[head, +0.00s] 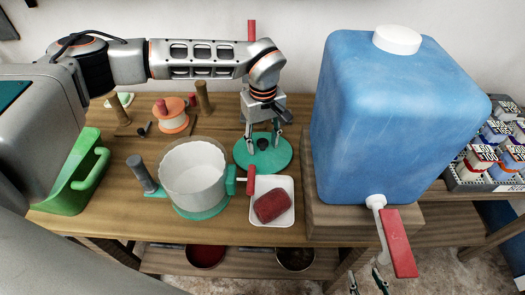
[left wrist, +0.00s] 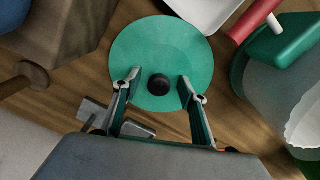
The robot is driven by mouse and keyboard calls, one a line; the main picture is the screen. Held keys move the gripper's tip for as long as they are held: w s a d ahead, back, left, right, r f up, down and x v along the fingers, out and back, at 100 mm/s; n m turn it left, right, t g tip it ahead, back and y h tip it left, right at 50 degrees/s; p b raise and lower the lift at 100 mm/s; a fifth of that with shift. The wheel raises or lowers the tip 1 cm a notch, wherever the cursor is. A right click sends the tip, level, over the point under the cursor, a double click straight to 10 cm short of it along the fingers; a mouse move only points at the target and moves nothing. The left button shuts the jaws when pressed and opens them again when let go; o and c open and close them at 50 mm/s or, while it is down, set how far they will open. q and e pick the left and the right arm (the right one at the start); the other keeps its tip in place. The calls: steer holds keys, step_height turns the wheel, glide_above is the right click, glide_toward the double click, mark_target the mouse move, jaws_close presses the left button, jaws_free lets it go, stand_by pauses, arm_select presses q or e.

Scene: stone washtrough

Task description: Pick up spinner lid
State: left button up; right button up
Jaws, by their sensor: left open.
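The spinner lid is a flat green disc (head: 279,158) with a black knob at its middle, lying on the wooden table behind the white tray. It also shows in the left wrist view (left wrist: 136,45), where its knob is clear. My left gripper (head: 262,138) is open above the lid, pointing down. In the left wrist view its fingertips (left wrist: 160,87) are on either side of the knob, apart from it. A grey-white spinner bowl (head: 195,175) with a green base and a red-handled crank stands left of the lid. My right gripper (head: 366,278) shows only partly at the bottom edge, fingertips apart.
A white tray (head: 285,215) with a dark red block (head: 273,205) is in front of the lid. A large blue container (head: 395,115) on a wooden block stands close on the right.

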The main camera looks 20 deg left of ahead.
arm_select(q)
steer(key=shift+f, duration=0.15)
steer(key=c, duration=1)
jaws_close()
